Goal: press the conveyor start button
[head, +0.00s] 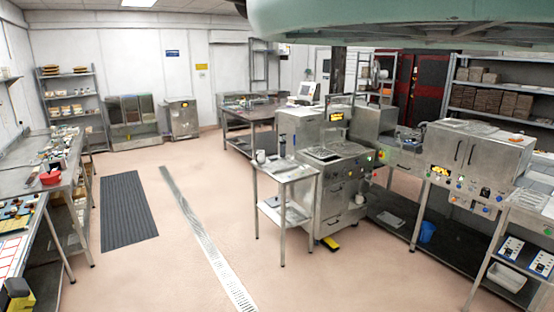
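No button can be singled out as the conveyor start button at this distance. A steel machine (342,190) in the middle has a lit yellow display (336,115) and a small green light or button (375,153) on its right edge. A steel cabinet (478,152) on the right bench has a front strip with a lit display (440,170) and several small coloured buttons (484,192). Control boxes (510,248) with dark round parts sit on a lower shelf at the right. My gripper is not in view.
A small steel side table (286,172) stands before the middle machine. A yellow pedal (329,243) lies on the floor. A drain grate (205,235) and dark mat (128,210) lie flat on open floor. Benches (28,152) line the left. A blue bucket (427,231) stands under the right bench.

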